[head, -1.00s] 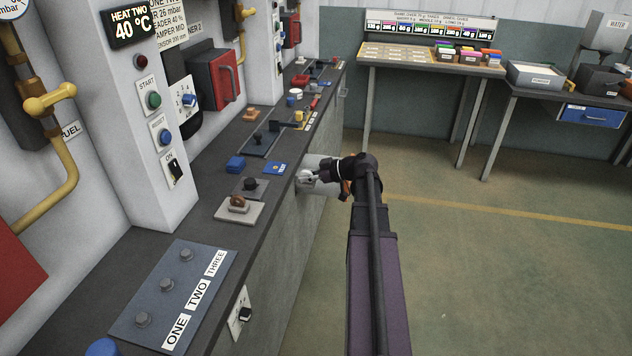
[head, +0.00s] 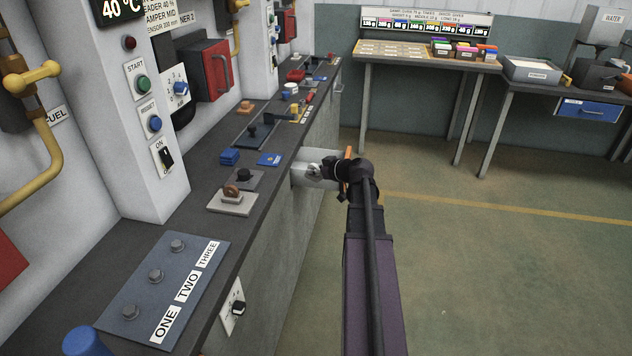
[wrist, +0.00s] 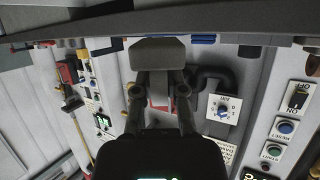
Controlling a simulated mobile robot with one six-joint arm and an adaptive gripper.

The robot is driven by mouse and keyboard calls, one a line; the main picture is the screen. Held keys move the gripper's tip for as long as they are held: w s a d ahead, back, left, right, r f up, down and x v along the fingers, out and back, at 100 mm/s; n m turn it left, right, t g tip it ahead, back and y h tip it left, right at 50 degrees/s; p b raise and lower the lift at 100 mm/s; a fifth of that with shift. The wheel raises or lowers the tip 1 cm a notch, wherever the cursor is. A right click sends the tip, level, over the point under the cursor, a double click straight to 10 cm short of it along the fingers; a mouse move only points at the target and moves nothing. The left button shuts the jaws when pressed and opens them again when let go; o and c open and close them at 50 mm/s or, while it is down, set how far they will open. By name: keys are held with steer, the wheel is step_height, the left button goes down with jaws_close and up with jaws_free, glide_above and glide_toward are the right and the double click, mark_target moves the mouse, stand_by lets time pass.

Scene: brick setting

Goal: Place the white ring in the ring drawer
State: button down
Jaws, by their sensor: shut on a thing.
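My gripper (head: 316,172) is at the front edge of the long bench, beside a pale box-like part (head: 305,157) that juts out from the bench front. This part may be a drawer, but no label on it is readable. In the wrist view my gripper (wrist: 159,72) is shut on a grey block-like piece (wrist: 158,52) at its fingertips; I cannot tell if it is a handle. A small white round object (head: 291,87) stands farther along the bench; I cannot tell if it is the white ring.
The bench (head: 195,250) carries a plate with several bolts (head: 165,290), a blue block (head: 230,156) and other small parts. A side table (head: 430,62) holds coloured boxes. A blue drawer (head: 592,113) hangs under another table at right. The floor (head: 490,270) is clear.

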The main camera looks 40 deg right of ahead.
steer(key=d+f+m+h+b, duration=0.1)
steer(key=d+h, duration=0.1)
steer(key=d+f+m+h+b, duration=0.1)
steer(key=d+f+m+h, duration=0.1)
steer(key=shift+w+d+f+m+b, duration=0.15)
steer(key=shift+w+m+b, duration=0.05)
steer(key=shift+m+b, duration=0.1)
steer(key=w+d+f+b, duration=0.1)
steer(key=w+d, duration=0.8)
steer(key=w, duration=0.4)
steer(key=shift+f, duration=0.25)
steer(key=shift+d+f+b, duration=0.1)
steer(key=shift+f+b, duration=0.05)
steer(key=shift+b, duration=0.2)
steer(key=shift+f+b, duration=1.6)
steer(key=shift+b, duration=0.05)
steer(key=shift+f+b, duration=0.6)
